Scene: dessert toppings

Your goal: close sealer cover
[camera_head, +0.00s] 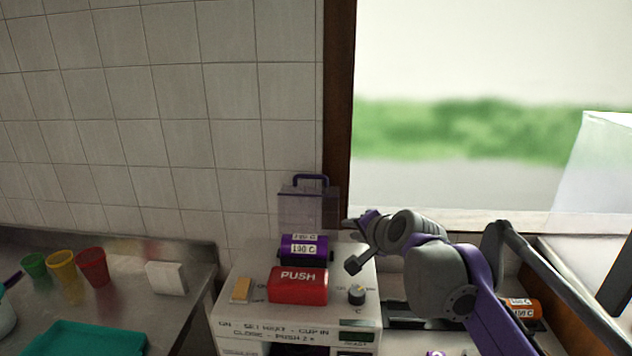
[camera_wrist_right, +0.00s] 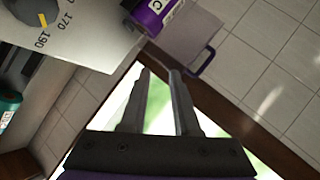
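The sealer (camera_head: 235,303) is a white machine with a red PUSH block and a dark purple roll (camera_head: 304,250) on top. Its clear cover (camera_head: 308,208) stands upright behind the roll, raised, with a purple handle (camera_head: 311,179) at its top. The handle also shows in the right wrist view (camera_wrist_right: 208,62). My right gripper (camera_head: 352,223) is just right of the cover, apart from the handle. In the right wrist view its two fingers (camera_wrist_right: 160,73) are apart with nothing between them. My left gripper is not in view.
A dial (camera_head: 356,294) sits on the sealer's top right. Left, a steel counter holds green, yellow and red cups (camera_head: 92,267), a white block (camera_head: 166,278) and a teal tray (camera_head: 88,339). An orange roll (camera_head: 522,308) lies right, behind my arm. A tiled wall and window frame stand close behind.

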